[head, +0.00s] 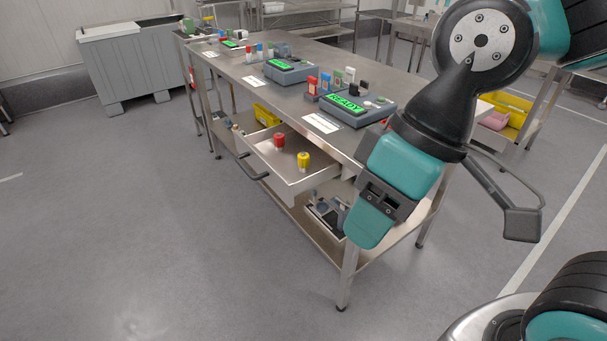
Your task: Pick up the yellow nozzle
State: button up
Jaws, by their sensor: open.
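The yellow nozzle (303,162) stands upright in an open metal drawer (268,164) that is pulled out from the front of the steel workbench. My gripper (369,226) hangs to the right of the drawer, in front of the bench's near end, pointing downward. It is open, apart from the nozzle, and nothing shows in it. The gap between its jaws is hard to see from this side. The nozzle is not covered by the arm.
A red nozzle (279,140) stands in the same drawer, behind and left of the yellow one. The bench top (235,72) carries several devices with green screens, one reading READY (346,102). A lower shelf (302,222) holds trays.

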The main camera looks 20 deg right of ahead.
aim_at(302, 157)
jog(key=k, duration=1.05)
jog(key=u, duration=0.75)
jog(key=i, duration=0.7)
jog(key=u, duration=0.65)
jog(key=i, duration=1.5)
jog(key=z, duration=1.35)
jog(key=i, duration=0.3)
jog(key=z, duration=0.15)
